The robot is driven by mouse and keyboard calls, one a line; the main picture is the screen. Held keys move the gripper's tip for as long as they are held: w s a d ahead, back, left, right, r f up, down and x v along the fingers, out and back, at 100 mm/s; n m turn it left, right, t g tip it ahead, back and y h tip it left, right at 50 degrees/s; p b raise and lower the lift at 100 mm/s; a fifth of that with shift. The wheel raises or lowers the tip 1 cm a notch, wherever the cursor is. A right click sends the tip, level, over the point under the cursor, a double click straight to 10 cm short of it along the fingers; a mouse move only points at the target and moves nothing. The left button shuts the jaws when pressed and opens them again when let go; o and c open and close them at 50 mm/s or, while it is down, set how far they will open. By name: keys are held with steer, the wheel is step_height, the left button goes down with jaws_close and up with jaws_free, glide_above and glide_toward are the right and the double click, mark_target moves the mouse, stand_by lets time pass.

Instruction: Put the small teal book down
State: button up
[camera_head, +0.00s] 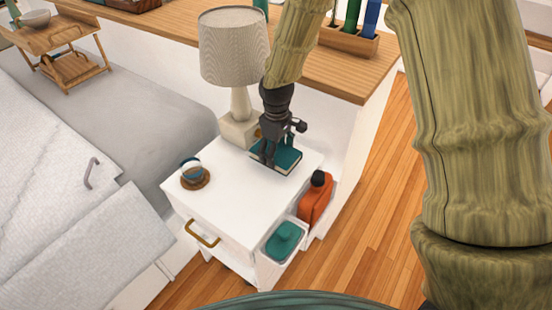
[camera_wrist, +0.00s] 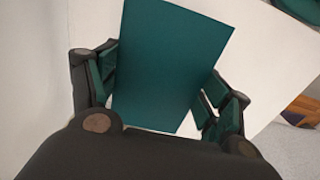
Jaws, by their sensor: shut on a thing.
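The small teal book (camera_head: 285,160) is at the back right of the white nightstand top (camera_head: 225,200), beside the lamp base. My gripper (camera_head: 270,160) comes down from above and is shut on the book. In the wrist view, the book's teal cover (camera_wrist: 170,65) lies between the two fingers of my gripper (camera_wrist: 160,95), one at each side edge. I cannot tell whether the book touches the nightstand top or is held just above it.
A lamp (camera_head: 236,50) stands at the nightstand's back. A cup (camera_head: 191,168) on a round coaster sits at the left. An orange bottle (camera_head: 316,198) and a bin with a teal item (camera_head: 286,238) hang at the right side. The front middle of the top is clear.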

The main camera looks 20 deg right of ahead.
mark_target(276, 159)
steer(key=shift+f, duration=1.6)
steer(key=o, duration=1.1)
steer(key=shift+o, duration=0.2)
steer(key=shift+f, duration=0.1)
step_height(276, 159, up, 12)
steer(key=shift+r+p, duration=0.15)
steer(key=shift+p, duration=0.4)
